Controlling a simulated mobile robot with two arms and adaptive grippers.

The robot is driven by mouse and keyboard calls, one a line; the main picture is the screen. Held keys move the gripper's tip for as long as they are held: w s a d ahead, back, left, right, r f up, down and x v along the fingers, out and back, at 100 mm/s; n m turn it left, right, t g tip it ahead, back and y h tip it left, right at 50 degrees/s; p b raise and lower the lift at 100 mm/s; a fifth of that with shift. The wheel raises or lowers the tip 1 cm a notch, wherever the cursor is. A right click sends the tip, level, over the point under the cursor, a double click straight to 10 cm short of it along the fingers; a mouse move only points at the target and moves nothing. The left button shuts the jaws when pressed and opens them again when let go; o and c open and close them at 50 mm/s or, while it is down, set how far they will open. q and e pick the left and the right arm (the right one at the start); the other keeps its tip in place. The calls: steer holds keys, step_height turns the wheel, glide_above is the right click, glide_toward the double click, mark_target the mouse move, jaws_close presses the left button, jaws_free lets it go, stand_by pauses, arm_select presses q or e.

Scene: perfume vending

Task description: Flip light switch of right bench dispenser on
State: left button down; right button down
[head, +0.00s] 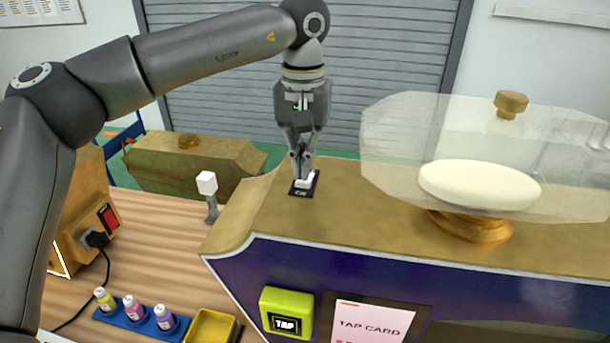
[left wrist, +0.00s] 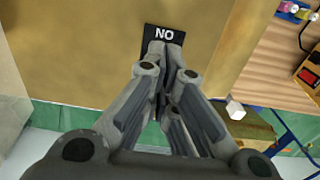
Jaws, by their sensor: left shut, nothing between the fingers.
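The right bench dispenser (head: 335,215) has a gold top and a purple front. Its light switch (head: 302,190) is a small black plate with a white part on the gold top; in the left wrist view the plate (left wrist: 150,36) shows the letters "NO". My left gripper (head: 302,172) points down at the switch with its fingers shut and empty. The fingertips (left wrist: 170,50) cover part of the plate in the left wrist view. They are at or just above the switch; I cannot tell whether they touch it, nor which way it is set. My right gripper is not in view.
A clear cover (head: 400,135) with a gold knob and a white oval piece (head: 478,185) stand right of the switch. A white cube on a stem (head: 207,184) stands to the left. Small bottles in a blue rack (head: 140,319) and a yellow tray (head: 210,327) are at lower left.

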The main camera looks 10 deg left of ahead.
arm_select(q)
steer(key=shift+f, duration=0.3)
steer(key=shift+s+f+b, duration=0.1)
steer(key=shift+f+b, duration=0.6)
steer(key=shift+f, duration=0.3)
stand_by(0.6)
steer(key=shift+r+p, duration=0.85)
step_height(320, 180, up, 5)
steer(key=p, duration=0.4)
steer(key=shift+r+p, duration=0.2)
steer(key=shift+p, duration=0.1)
steer(key=shift+f, duration=0.15)
